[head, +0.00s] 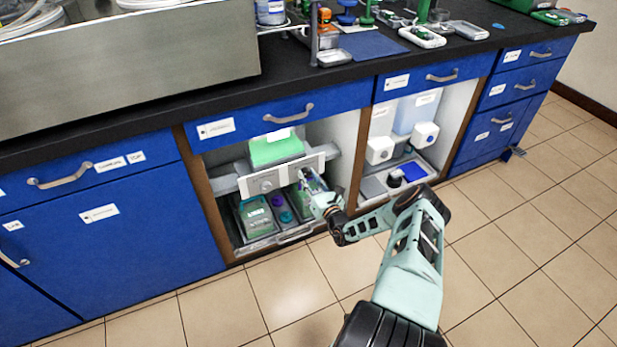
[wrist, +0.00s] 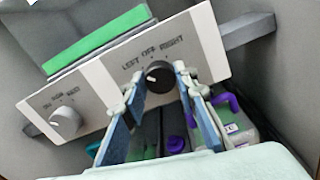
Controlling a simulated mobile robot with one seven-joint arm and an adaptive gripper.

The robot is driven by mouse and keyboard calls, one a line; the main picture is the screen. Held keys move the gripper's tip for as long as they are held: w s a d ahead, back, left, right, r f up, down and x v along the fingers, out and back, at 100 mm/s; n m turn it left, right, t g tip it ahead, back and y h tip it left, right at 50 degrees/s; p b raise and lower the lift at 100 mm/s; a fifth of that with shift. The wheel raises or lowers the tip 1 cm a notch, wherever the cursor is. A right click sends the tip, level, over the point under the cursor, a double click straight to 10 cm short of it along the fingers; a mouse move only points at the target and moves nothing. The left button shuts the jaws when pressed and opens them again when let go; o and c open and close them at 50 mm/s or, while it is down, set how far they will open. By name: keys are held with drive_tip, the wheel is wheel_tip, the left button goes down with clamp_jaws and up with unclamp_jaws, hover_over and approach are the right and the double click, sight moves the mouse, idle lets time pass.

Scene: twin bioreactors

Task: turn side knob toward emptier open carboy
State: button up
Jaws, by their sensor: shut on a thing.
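The dark side knob (wrist: 159,76), labelled LEFT OFF RIGHT, is on the right half of a white panel (wrist: 105,85) in the wrist view. A pale mark shows toward the left of its face. My gripper (wrist: 158,88) is shut on it, one finger on each side; in the head view my gripper (head: 312,186) hides the knob. Below the panel are carboys: a green one (head: 256,217) at left and one with a purple handle (wrist: 230,125) at right, partly behind my fingers. I cannot compare their levels.
A second, pale knob (wrist: 66,121) is on the panel's left half. A green block (head: 277,148) sits above the panel. Brown cabinet posts (head: 206,205) bound the bay. The neighbouring bay holds two white units (head: 380,150). The tiled floor (head: 290,290) in front is clear.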

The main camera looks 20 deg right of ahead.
idle(0.3)
drive_tip(key=o, duration=1.1)
drive_tip(key=shift+o, duration=0.2)
drive_tip(key=s, duration=1.2)
drive_tip(key=shift+d, duration=0.2)
